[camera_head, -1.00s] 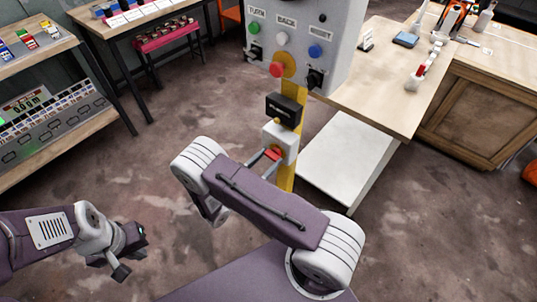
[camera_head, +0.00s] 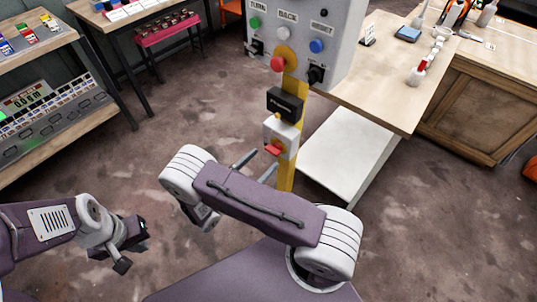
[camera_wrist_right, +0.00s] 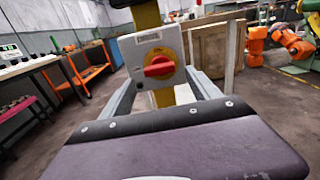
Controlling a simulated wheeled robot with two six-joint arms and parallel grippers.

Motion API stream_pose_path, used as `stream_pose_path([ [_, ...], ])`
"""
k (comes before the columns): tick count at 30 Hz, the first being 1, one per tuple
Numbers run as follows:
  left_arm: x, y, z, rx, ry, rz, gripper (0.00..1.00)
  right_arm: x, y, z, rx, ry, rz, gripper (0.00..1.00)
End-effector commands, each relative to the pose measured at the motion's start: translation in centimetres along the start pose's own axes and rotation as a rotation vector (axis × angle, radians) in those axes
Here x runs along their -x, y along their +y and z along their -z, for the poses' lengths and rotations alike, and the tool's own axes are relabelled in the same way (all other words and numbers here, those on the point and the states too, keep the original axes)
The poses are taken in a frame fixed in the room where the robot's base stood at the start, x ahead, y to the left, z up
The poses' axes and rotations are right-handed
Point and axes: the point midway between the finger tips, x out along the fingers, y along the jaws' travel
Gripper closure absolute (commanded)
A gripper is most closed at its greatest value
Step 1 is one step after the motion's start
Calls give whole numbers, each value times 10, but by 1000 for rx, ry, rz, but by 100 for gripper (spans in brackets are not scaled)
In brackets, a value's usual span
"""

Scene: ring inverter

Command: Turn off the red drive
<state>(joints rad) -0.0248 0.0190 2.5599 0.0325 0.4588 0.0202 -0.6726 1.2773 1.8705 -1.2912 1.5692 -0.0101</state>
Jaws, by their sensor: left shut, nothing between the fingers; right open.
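A red rotary knob (camera_head: 272,150) sits on a pale grey switch box on a yellow post. In the right wrist view the knob (camera_wrist_right: 159,68) shows its handle lying about level, with a yellow plate behind it. My right gripper (camera_head: 256,165) is open and empty, its two fingers a little short of the box. In the right wrist view the fingers of my right gripper (camera_wrist_right: 163,88) point toward the box, one on each side below the knob, apart from it. My left gripper (camera_head: 132,255) is shut and empty, low at the left.
A grey control panel (camera_head: 340,30) with coloured buttons and a red button stands above on the same post, with a black box (camera_head: 285,105) between. A wooden workbench (camera_head: 385,95) is at the right. Shelving with a digital meter (camera_head: 28,103) is at the left.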

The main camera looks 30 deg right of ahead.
Motion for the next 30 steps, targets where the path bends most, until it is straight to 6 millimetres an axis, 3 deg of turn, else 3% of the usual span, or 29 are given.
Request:
stream_pose_path([
  [3, 1, 0, 0, 0, 0, 0, 100, 26, 1, 0, -1, -1, -6, 29],
  [9, 1, 0, 0, 0, 0, 0, 100, 48, 0, 0, 0, 0, -1, 29],
  [26, 1, 0, 0, 0, 0, 0, 100, 46, -3, -1, -5, 13, 19, 29],
  [29, 1, 0, 0, 0, 0, 0, 100, 33, -25, -6, -57, 120, 160, 29],
  [30, 1, 0, 0, 0, 0, 0, 100, 27, -42, -7, -102, 198, 263, 29],
])
